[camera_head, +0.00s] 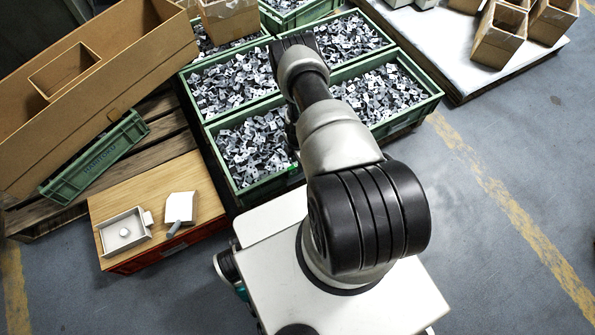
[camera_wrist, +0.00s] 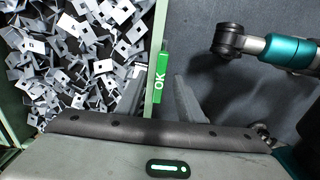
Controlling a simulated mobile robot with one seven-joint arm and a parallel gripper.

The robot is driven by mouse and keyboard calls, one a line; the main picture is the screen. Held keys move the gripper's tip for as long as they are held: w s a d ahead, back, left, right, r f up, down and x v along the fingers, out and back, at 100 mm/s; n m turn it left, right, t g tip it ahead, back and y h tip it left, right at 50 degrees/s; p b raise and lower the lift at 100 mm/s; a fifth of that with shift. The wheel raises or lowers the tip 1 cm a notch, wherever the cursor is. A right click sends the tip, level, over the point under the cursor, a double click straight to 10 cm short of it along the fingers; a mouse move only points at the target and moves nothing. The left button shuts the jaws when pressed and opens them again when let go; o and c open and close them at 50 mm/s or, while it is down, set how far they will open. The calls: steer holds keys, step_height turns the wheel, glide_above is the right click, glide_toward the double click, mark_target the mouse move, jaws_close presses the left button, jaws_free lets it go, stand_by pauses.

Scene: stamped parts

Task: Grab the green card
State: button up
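The green card (camera_wrist: 160,78), marked "OK" in white, stands along the rim of a green crate (camera_wrist: 157,22) full of grey metal parts in the wrist view. A small bright green patch of the card (camera_head: 293,171) shows at the crate's near edge in the head view. My gripper (camera_wrist: 159,92) is open, with one finger on each side of the card's lower part in the picture. Gaps show between the fingers and the card, and I see no contact. In the head view my arm hides the gripper.
Several green crates (camera_head: 212,131) of stamped parts (camera_head: 235,82) stand together. A wooden-topped box (camera_head: 160,190) with a white tray (camera_head: 123,232) is at lower left. A large cardboard box (camera_head: 130,50) is at upper left. Clear floor (camera_head: 480,120) lies to the right.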

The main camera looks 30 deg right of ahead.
jaws_close()
steer(key=shift+r, duration=0.1)
